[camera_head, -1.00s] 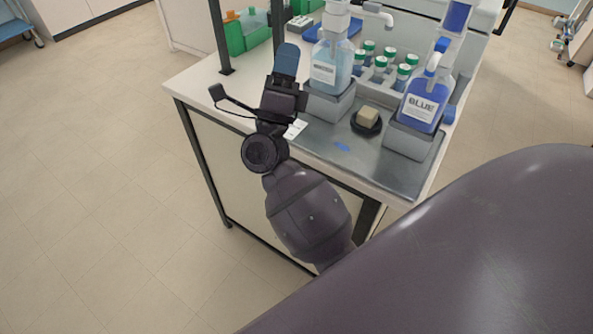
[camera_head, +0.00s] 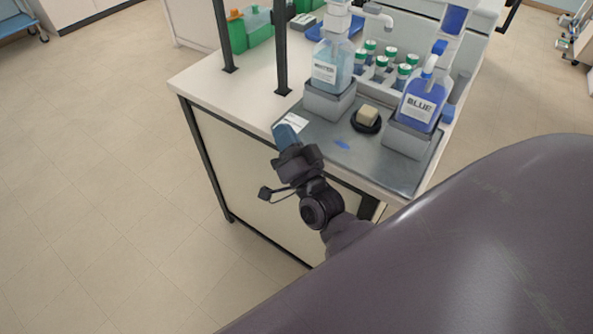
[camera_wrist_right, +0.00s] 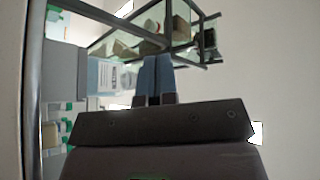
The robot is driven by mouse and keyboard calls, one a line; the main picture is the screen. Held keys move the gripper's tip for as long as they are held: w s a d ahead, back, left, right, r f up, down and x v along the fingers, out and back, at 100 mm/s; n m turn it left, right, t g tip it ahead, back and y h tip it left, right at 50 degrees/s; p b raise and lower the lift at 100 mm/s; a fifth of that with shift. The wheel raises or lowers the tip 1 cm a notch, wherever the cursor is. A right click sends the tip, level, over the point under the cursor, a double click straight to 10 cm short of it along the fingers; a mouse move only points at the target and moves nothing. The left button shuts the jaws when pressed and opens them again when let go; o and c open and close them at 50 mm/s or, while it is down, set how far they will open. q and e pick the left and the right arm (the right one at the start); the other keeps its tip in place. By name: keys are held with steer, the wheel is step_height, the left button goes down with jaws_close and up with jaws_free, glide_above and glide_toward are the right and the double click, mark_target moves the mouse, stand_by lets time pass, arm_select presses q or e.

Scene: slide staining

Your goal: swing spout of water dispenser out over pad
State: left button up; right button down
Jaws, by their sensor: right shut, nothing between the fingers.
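The water dispenser (camera_head: 334,68) is a clear bottle of pale blue liquid with a white pump top, standing in a grey holder. Its white spout (camera_head: 379,14) points right, toward the back of the bench. My right gripper (camera_head: 287,128) is at the front left edge of the metal tray, below and in front of the dispenser. Its blue fingers (camera_wrist_right: 158,75) are shut and empty, apart from the bottle. The dispenser also shows at the left of the right wrist view (camera_wrist_right: 108,75). The pad (camera_head: 368,115) is a beige block on a round black dish. My left gripper is not in view.
A BLUE-labelled bottle (camera_head: 421,103) stands in a holder right of the pad. Several green-capped vials (camera_head: 381,62) sit behind. A dark shelf post (camera_head: 281,45) rises left of the dispenser. The tray's front (camera_head: 370,165) is clear except for a blue mark.

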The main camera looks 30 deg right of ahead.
steer(key=s+f+n+g+y, duration=0.2)
steer(key=s+f+n+g, duration=0.2)
steer(key=f, duration=0.4)
steer(key=shift+n, duration=0.3)
steer(key=shift+f, duration=0.1)
